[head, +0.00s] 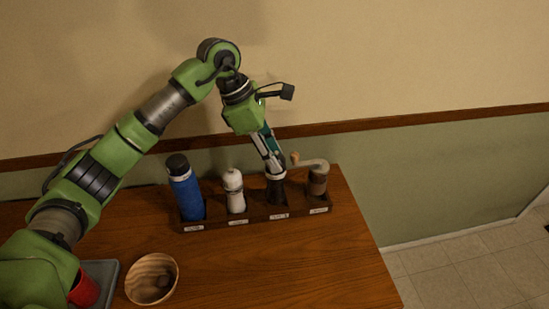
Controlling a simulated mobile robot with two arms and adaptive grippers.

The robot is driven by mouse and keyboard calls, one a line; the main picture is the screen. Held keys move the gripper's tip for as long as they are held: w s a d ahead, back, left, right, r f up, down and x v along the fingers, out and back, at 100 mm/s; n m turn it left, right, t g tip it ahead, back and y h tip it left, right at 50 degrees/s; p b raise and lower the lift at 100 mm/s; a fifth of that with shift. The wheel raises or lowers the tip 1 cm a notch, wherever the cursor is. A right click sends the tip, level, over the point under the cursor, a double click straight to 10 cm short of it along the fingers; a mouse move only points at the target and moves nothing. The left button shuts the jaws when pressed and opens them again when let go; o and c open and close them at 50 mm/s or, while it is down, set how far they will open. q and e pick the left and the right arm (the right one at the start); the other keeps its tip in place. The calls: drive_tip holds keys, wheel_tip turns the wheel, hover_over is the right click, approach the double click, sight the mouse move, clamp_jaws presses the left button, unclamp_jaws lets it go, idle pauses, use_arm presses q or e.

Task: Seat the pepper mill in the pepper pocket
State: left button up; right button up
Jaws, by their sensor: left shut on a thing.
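The dark pepper mill (276,190) stands upright in the third compartment from the left of the dark wooden rack (252,218). My left gripper (272,167) comes down from above and is shut on the mill's upper part, hiding its top. The mill's lower end is hidden behind the rack's front wall, so I cannot tell whether it touches the bottom. The label on that compartment is too small to read. My right gripper is not in view.
The rack also holds a blue bottle (187,194), a white mill (235,191) and a crank grinder (317,182), close beside my gripper. A wooden bowl (133,284), a red cup (85,290) and a grey tray (108,274) are front left. The counter's front right (300,270) is clear.

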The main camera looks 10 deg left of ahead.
sight(275, 184)
use_arm(q)
drive_tip(key=shift+w+f, duration=0.55)
drive_tip(key=shift+f, duration=0.05)
drive_tip(key=f, duration=0.1)
drive_tip(key=p, duration=0.1)
drive_tip(key=f+p, duration=0.1)
drive_tip(key=shift+w+f, duration=0.25)
drive_tip(key=shift+f, duration=0.85)
drive_tip(key=o, duration=1.3)
drive_tip(key=shift+r, duration=0.1)
